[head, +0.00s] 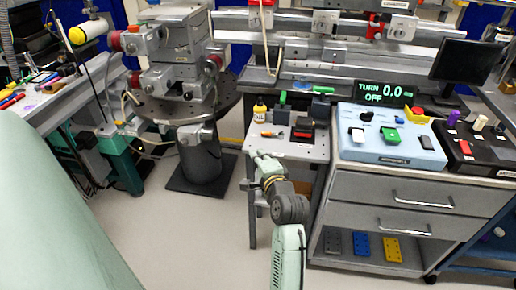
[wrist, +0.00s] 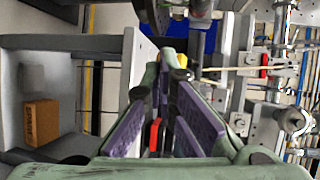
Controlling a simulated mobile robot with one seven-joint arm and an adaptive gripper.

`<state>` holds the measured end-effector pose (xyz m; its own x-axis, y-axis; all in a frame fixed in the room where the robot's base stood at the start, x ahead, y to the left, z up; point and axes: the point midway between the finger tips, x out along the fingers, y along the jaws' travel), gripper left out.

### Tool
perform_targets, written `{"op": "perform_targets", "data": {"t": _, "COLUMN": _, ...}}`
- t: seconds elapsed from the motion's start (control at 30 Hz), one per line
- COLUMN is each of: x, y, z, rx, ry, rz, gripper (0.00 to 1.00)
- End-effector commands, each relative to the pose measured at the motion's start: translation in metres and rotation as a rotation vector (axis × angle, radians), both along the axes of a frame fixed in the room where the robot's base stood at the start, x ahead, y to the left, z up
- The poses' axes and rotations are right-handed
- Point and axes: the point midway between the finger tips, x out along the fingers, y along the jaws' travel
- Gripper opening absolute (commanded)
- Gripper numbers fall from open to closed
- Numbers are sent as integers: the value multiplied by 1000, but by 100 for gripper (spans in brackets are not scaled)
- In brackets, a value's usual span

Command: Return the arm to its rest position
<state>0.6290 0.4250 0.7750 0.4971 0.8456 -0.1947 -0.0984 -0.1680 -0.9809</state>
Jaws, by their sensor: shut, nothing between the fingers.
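My arm reaches up from the bottom centre of the head view, bent at the elbow. My gripper (head: 258,158) is at its far end, in front of the small grey table (head: 312,152) and near its front left edge. In the wrist view my gripper (wrist: 166,62) shows its two fingers with purple pads, shut and holding nothing. A small red thing (wrist: 153,135) shows between the pads, and I cannot tell what it is. Whether the gripper touches the table is unclear.
The small table carries a yellow bottle (head: 260,112), a screwdriver (head: 272,134) and several small blocks. To its right stand a blue control box (head: 385,150) and a drawer cabinet (head: 395,200). A round-based machine (head: 200,150) stands left. The floor (head: 200,225) between is clear.

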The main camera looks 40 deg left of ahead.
Motion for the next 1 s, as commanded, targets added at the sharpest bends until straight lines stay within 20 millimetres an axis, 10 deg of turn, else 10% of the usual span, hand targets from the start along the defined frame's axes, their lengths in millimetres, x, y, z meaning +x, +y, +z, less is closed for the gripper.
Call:
{"op": "perform_targets", "data": {"t": 0.47, "x": -7, "y": 2, "z": 22, "rx": 14, "ry": -72, "rz": 7, "gripper": 0}}
{"op": "perform_targets", "data": {"t": 0.77, "x": -55, "y": 19, "z": 216, "rx": 141, "ry": -777, "rz": -21, "gripper": 0}}
{"op": "perform_targets", "data": {"t": 1.0, "x": -150, "y": -17, "z": 370, "rx": 279, "ry": -1389, "rz": -215, "gripper": 0}}
